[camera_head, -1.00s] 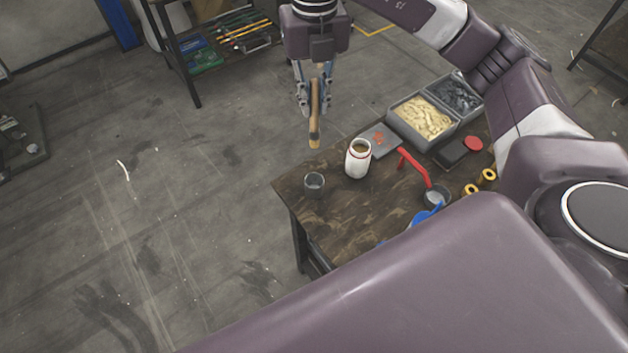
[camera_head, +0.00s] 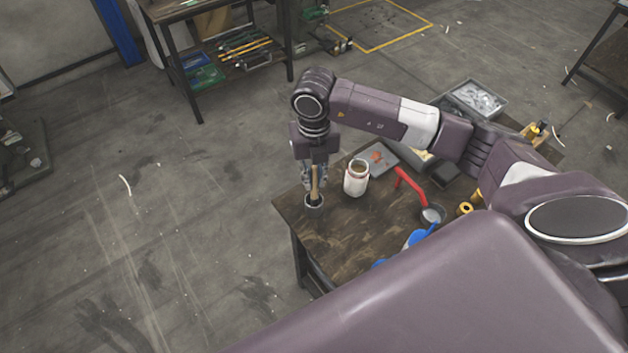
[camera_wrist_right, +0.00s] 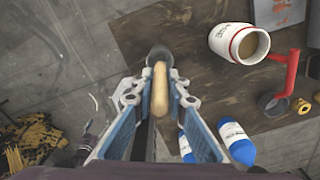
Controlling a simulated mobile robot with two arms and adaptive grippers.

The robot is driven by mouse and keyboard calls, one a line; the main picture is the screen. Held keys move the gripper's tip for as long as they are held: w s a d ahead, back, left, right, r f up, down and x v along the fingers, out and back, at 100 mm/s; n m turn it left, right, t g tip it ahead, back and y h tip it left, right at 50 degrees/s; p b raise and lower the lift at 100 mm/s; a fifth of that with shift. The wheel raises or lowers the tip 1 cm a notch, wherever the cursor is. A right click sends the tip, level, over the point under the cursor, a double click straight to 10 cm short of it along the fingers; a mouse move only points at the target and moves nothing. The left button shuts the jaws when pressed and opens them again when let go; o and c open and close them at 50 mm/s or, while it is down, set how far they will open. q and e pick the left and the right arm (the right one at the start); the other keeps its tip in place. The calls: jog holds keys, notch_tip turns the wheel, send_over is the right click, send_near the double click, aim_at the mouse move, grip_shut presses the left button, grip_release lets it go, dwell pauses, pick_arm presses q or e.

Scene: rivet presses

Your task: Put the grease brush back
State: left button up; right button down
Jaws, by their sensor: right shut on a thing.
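The grease brush (camera_head: 315,182) has a tan wooden handle and stands about upright. My right gripper (camera_head: 314,184) is shut on this handle; the handle also shows between the fingers in the right wrist view (camera_wrist_right: 160,92). The brush's lower end is at the mouth of a small dark grey cup (camera_head: 314,206) near the table's left corner. The cup's rim shows beyond the handle in the wrist view (camera_wrist_right: 159,54). The bristles are hidden, so I cannot tell how deep they sit. My left gripper is not in view.
A white jar with a red band (camera_head: 356,178) stands close right of the cup. A red-handled tool (camera_head: 410,185), a small pot (camera_head: 432,215) and blue-and-white bottles (camera_wrist_right: 236,143) are further right. The wooden table's (camera_head: 340,237) front left is bare.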

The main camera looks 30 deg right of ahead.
notch_tip(320, 180, down, 2)
jog(key=shift+f, duration=0.3)
jog(key=c, duration=1.9)
grip_release()
jog(key=shift+r, duration=0.2)
notch_tip(320, 180, up, 12)
jog(key=b, duration=0.4)
